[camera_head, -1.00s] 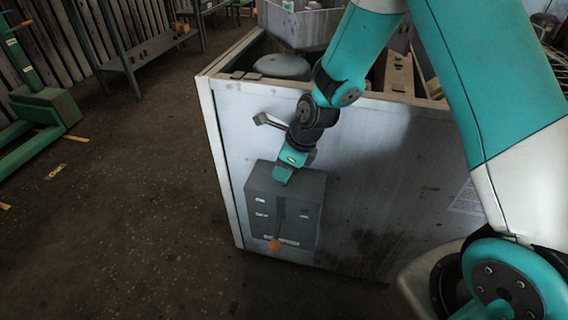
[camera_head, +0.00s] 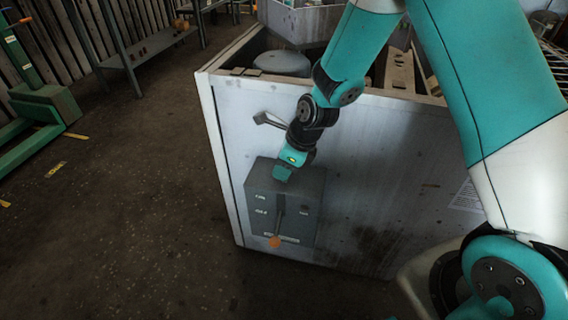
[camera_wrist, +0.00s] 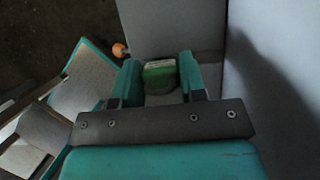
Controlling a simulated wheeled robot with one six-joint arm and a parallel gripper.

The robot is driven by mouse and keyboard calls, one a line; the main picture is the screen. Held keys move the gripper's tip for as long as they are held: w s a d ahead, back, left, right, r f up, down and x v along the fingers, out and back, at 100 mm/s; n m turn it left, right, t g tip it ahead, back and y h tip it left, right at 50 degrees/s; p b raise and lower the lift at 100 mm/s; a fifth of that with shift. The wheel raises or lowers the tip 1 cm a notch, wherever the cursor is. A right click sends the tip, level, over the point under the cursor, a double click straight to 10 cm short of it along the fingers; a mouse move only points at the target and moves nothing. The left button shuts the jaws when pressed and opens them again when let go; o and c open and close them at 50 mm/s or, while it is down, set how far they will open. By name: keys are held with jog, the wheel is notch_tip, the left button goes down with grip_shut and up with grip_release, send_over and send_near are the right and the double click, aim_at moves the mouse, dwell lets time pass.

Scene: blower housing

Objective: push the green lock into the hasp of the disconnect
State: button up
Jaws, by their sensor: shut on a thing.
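The disconnect is a grey box (camera_head: 257,190) on the light panel, with a lever ending in an orange knob (camera_head: 275,242) on its front. In the wrist view the orange knob (camera_wrist: 120,50) shows past the left finger. My gripper (camera_head: 284,173) is at the upper front part of the box. In the wrist view the green lock (camera_wrist: 160,72) sits between the fingers of my gripper (camera_wrist: 160,82), which are shut on it. The lock's far end lies near the box (camera_wrist: 160,28). I cannot make out the hasp or whether the lock touches it.
The blower housing's panel (camera_head: 370,170) rises behind the box, with a bent metal handle (camera_head: 268,120) above it. Open floor (camera_head: 140,220) lies to the left. A green wheeled stand (camera_head: 45,108) and a grey shelf (camera_head: 150,55) stand farther back.

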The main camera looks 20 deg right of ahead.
jog(key=shift+f, duration=0.8)
jog(key=o, duration=0.8)
jog(key=shift+o, duration=0.2)
jog(key=p+v, duration=0.3)
jog(key=v, duration=1.4)
jog(key=shift+r+p, duration=0.25)
jog(key=shift+p, duration=0.15)
jog(key=shift+a, duration=0.1)
